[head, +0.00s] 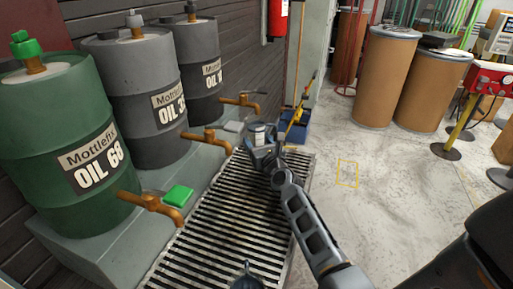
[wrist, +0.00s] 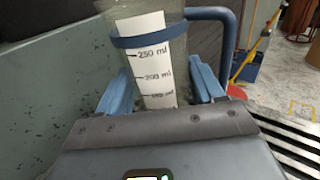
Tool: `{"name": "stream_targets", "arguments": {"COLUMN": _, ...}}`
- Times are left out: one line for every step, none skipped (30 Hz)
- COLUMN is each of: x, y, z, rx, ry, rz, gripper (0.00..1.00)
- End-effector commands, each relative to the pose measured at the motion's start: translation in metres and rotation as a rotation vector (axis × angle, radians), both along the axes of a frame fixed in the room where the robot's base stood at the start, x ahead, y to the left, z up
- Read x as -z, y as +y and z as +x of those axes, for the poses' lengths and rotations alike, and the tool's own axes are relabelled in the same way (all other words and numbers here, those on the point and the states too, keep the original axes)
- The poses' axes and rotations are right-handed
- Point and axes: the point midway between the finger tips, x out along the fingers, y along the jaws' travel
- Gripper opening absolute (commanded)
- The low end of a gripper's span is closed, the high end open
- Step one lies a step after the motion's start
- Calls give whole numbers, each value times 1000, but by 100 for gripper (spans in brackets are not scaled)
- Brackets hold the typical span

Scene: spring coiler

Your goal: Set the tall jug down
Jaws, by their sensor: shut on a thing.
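The tall jug (wrist: 150,60) stands upright between the blue fingers of my gripper (wrist: 163,88) in the wrist view. It is clear, with a blue band, a blue handle on the right and a white scale with ml marks. In the head view the jug (head: 258,133) is small, held by my gripper (head: 263,150) over the far end of the slatted grate (head: 225,215). My gripper is shut on it. The jug's base is hidden, so I cannot tell whether it touches anything.
Three oil drums, green (head: 65,140), grey (head: 135,90) and dark grey (head: 195,60), stand on a ledge at left. Their brown taps (head: 205,138) jut over the grate. A green block (head: 178,195) lies nearby. A yellow square (head: 347,173) marks clear floor at right.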

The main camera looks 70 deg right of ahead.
Motion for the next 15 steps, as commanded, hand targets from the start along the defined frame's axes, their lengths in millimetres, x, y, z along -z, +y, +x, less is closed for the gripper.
{"name": "stream_targets", "arguments": {"x": 12, "y": 1, "z": -1, "rx": 2, "ry": -1, "rz": -1, "gripper": 26}}
{"name": "stream_targets", "arguments": {"x": 16, "y": 3, "z": -1, "rx": 2, "ry": -1, "rz": -1, "gripper": 26}}
{"name": "stream_targets", "arguments": {"x": 20, "y": 4, "z": -1, "rx": 2, "ry": 0, "rz": -1, "gripper": 26}}
{"name": "stream_targets", "arguments": {"x": 23, "y": 5, "z": -1, "rx": 3, "ry": 0, "rz": -1, "gripper": 26}}
{"name": "stream_targets", "arguments": {"x": 25, "y": 5, "z": -2, "rx": 4, "ry": 0, "rz": -1, "gripper": 26}}
{"name": "stream_targets", "arguments": {"x": 26, "y": 6, "z": -2, "rx": 5, "ry": -1, "rz": -1, "gripper": 26}}
{"name": "stream_targets", "arguments": {"x": 26, "y": 6, "z": -2, "rx": 5, "ry": -1, "rz": -1, "gripper": 26}}
{"name": "stream_targets", "arguments": {"x": 25, "y": 6, "z": -2, "rx": 5, "ry": -1, "rz": -1, "gripper": 26}}
{"name": "stream_targets", "arguments": {"x": 24, "y": 6, "z": -2, "rx": 5, "ry": -1, "rz": -1, "gripper": 26}}
{"name": "stream_targets", "arguments": {"x": 24, "y": 6, "z": -2, "rx": 4, "ry": -1, "rz": -1, "gripper": 26}}
{"name": "stream_targets", "arguments": {"x": 24, "y": 6, "z": -2, "rx": 4, "ry": -1, "rz": -1, "gripper": 26}}
{"name": "stream_targets", "arguments": {"x": 24, "y": 6, "z": -2, "rx": 4, "ry": -1, "rz": -1, "gripper": 26}}
{"name": "stream_targets", "arguments": {"x": 24, "y": 6, "z": -2, "rx": 4, "ry": -1, "rz": -1, "gripper": 26}}
{"name": "stream_targets", "arguments": {"x": 24, "y": 6, "z": -2, "rx": 4, "ry": -1, "rz": -1, "gripper": 26}}
{"name": "stream_targets", "arguments": {"x": 25, "y": 6, "z": -2, "rx": 4, "ry": -1, "rz": -1, "gripper": 26}}
